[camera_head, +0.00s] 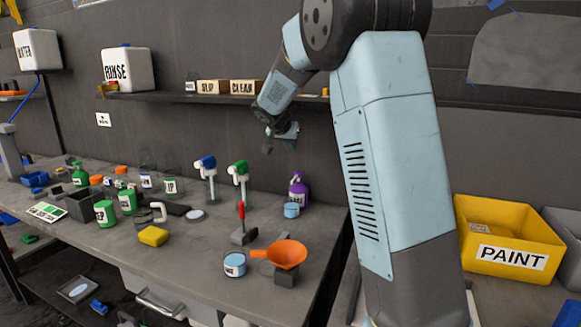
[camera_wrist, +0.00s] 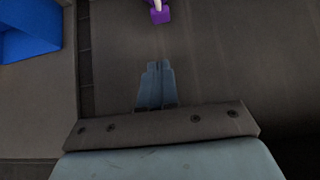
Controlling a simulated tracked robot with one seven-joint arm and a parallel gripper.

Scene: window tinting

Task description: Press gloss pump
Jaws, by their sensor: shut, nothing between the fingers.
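A purple pump bottle (camera_head: 298,190) with a pale label and a pump top stands upright toward the back right of the grey workbench (camera_head: 200,260). I take it for the gloss pump; its label is too small to read. My gripper (camera_head: 280,143) hangs above the bench, higher than the bottle and a little left of it in the head view. In the wrist view, my fingertips (camera_wrist: 156,66) are together and empty. A purple pump head (camera_wrist: 160,15) with a white part shows at the top edge there, apart from the fingertips.
A light blue tub (camera_head: 291,210) stands just in front of the purple bottle. Two pump bottles with blue (camera_head: 205,163) and green (camera_head: 238,168) heads stand to its left. A shelf (camera_head: 230,98) runs behind my gripper.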

